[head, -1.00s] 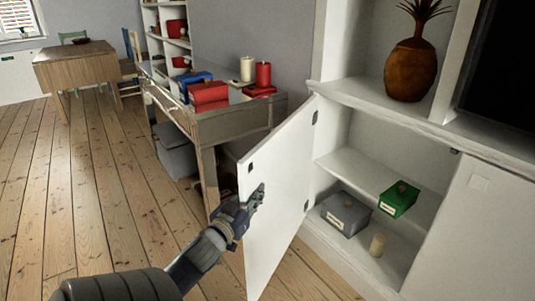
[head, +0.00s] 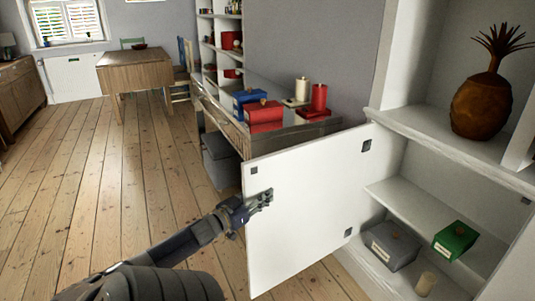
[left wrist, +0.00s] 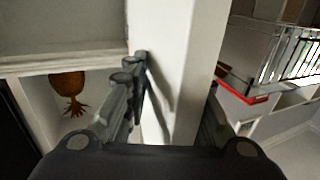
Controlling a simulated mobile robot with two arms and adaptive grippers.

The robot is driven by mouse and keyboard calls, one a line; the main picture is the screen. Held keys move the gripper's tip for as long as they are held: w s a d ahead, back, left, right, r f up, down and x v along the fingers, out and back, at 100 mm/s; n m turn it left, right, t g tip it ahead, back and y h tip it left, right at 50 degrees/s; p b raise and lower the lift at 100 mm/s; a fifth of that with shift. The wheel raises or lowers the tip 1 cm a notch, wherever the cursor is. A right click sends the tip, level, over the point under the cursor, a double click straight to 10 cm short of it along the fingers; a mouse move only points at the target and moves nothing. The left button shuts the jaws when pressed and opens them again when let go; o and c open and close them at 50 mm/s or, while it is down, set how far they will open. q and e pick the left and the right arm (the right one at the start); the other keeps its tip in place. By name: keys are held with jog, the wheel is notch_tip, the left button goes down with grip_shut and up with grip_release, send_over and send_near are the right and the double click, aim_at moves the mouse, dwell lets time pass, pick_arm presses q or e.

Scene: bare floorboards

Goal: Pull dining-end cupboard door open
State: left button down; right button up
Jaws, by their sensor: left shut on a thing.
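The white cupboard door (head: 315,205) stands swung out wide from the cupboard (head: 395,192), hinged at its right side. My left gripper (head: 260,199) is at the door's free left edge, with a finger flat on its inner face. In the left wrist view the white door panel (left wrist: 180,40) runs between the two fingers of my left gripper (left wrist: 178,85), which is shut on it. The finger on the door's far side is hidden in the head view. My right gripper is out of view.
Inside the cupboard are a grey box (head: 391,246), a green box (head: 455,240) and a cream candle (head: 425,284). A pineapple ornament (head: 481,104) stands above. A desk (head: 290,134) is behind the door. Floorboards at left (head: 100,180) are clear.

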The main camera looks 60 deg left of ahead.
pick_arm(q)
jog(key=shift+s+a, duration=0.1)
jog(key=shift+a, duration=1.15)
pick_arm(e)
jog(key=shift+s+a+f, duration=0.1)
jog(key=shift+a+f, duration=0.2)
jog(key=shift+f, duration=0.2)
pick_arm(q)
jog(key=c, duration=1.6)
grip_release()
jog(key=shift+o, duration=0.2)
jog(key=shift+s+d+f, duration=0.1)
jog(key=shift+s+d, duration=0.05)
jog(key=shift+d, duration=0.05)
jog(key=shift+s+d, duration=0.1)
jog(key=shift+s, duration=0.15)
jog(key=v, duration=1.1)
